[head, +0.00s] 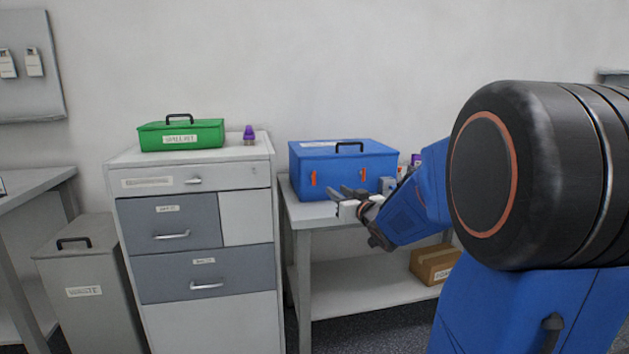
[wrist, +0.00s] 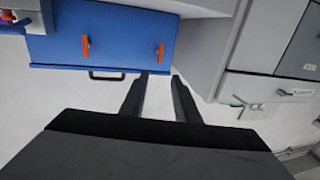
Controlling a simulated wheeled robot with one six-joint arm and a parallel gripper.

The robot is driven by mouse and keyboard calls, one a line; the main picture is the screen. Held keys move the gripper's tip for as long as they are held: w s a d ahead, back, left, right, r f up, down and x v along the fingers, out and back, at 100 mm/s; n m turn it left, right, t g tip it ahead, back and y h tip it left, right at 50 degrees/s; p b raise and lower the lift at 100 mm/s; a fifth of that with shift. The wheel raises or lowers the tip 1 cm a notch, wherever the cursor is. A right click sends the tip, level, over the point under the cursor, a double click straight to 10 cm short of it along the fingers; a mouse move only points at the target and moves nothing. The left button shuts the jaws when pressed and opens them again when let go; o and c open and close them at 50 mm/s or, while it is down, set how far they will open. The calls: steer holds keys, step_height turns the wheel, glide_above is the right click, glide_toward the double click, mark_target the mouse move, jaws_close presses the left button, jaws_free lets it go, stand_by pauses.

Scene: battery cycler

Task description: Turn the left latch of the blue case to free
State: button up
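The blue case (head: 335,160) stands on a table, lid closed, with a black handle on top. Its left latch (head: 313,178) is orange and stands roughly upright on the front face. The right latch (head: 364,177) is also orange and roughly upright. In the wrist view the case (wrist: 120,30) appears upside down, with the left latch (wrist: 161,53) on the right and the right latch (wrist: 85,47) on the left. My gripper (head: 339,190) is in front of the case, between the latches in the head view. Its fingers (wrist: 159,75) are apart and empty, not around either latch.
A drawer cabinet (head: 233,218) stands left of the table, bearing a green case (head: 183,135) and a purple-topped bottle (head: 249,134). A cardboard box (head: 434,263) sits on the lower shelf (head: 350,292). Small items stand right of the blue case, partly hidden by my arm.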

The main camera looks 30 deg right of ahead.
mark_target(314, 177)
steer(key=w+d, duration=0.1)
steer(key=w, duration=1.5)
steer(key=shift+d, duration=0.15)
steer(key=shift+c, duration=0.6)
jaws_close()
